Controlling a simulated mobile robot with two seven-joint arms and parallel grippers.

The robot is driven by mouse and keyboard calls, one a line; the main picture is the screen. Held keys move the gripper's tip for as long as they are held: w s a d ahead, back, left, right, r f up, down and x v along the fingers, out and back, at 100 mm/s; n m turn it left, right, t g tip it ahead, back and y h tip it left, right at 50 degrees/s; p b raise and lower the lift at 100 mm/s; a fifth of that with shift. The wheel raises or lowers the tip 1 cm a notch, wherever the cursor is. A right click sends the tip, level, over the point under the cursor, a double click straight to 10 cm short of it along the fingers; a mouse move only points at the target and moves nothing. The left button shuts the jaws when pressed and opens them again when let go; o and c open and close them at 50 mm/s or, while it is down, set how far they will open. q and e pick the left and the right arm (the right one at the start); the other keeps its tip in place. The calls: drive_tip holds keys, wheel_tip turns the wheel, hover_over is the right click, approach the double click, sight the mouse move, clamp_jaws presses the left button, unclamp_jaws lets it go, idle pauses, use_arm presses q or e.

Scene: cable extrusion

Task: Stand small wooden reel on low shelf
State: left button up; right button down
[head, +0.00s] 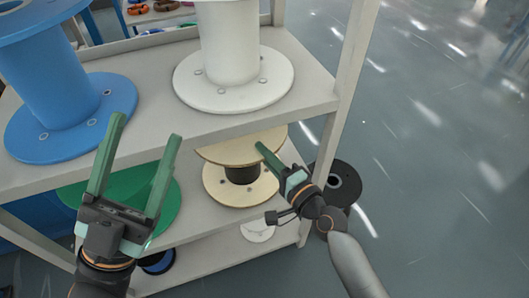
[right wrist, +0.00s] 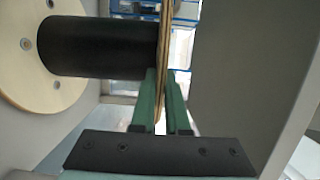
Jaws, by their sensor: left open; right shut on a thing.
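The small wooden reel (head: 213,182) has pale wooden flanges and a black core. It is upright on or just above the low shelf (head: 205,221), under the upper shelf board; I cannot tell whether its lower flange touches. My right gripper (head: 263,150) is shut on the edge of its upper flange. The right wrist view shows the reel (right wrist: 95,45) with the flange edge between the green fingers of the right gripper (right wrist: 160,78). My left gripper (head: 148,128) is open and empty in front of the rack, left of the reel.
A blue reel (head: 50,85) and a white reel (head: 230,50) stand on the upper shelf (head: 150,118). A green reel (head: 165,205) is left of the wooden reel. A rack post (head: 350,75) and a black reel (head: 347,180) are at the right. Open floor (head: 450,170) lies beyond.

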drive_tip(key=shift+f, duration=0.1)
idle(0.3)
drive_tip(key=c, duration=0.8)
unclamp_jaws()
drive_tip(key=shift+f, duration=0.1)
drive_tip(key=shift+c, duration=0.2)
drive_tip(key=shift+f, duration=0.15)
drive_tip(key=v, duration=1.2)
drive_tip(key=shift+s, duration=0.25)
drive_tip(key=shift+d, duration=0.1)
drive_tip(key=shift+s, duration=0.1)
